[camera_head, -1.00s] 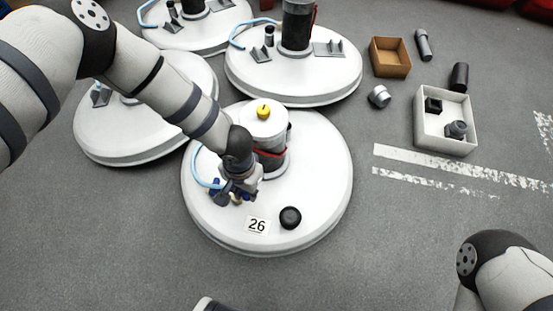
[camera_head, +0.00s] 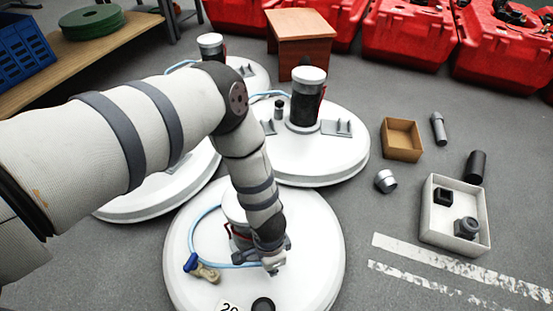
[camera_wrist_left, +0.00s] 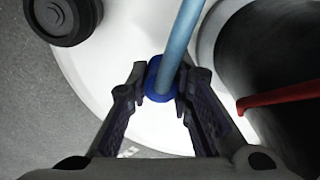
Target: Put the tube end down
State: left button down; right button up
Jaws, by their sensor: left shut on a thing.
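The light-blue tube (camera_head: 205,222) loops on the white round tank lid (camera_head: 318,240) in the head view. A blue and tan fitting (camera_head: 203,267) lies on the lid's left part. My left gripper (camera_head: 272,264) is right of that fitting, in front of the lid's column. In the left wrist view, the gripper (camera_wrist_left: 161,88) is shut on the blue collar (camera_wrist_left: 158,92) at the end of the light-blue tube (camera_wrist_left: 183,35). The tube's end below the collar is hidden. My right gripper is out of view.
A black round knob (camera_head: 263,304) stands at the lid's front; it shows in the left wrist view (camera_wrist_left: 62,15). A dark column with a red strap (camera_wrist_left: 270,97) stands beside the gripper. A white box (camera_head: 427,228) and a brown box (camera_head: 402,140) are on the floor at right.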

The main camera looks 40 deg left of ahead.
pick_arm(q)
jog(key=f+b, duration=0.1)
jog(key=f, duration=0.1)
jog(key=w+f+b, duration=0.1)
jog(key=f, duration=0.1)
jog(key=shift+w+a+f, duration=0.2)
jog(key=shift+f, duration=0.1)
jog(key=shift+r, duration=0.1)
jog(key=shift+f, duration=0.25)
jog(key=c, duration=1.4)
grip_release()
jog(key=shift+r, duration=0.1)
jog(key=shift+c, duration=0.2)
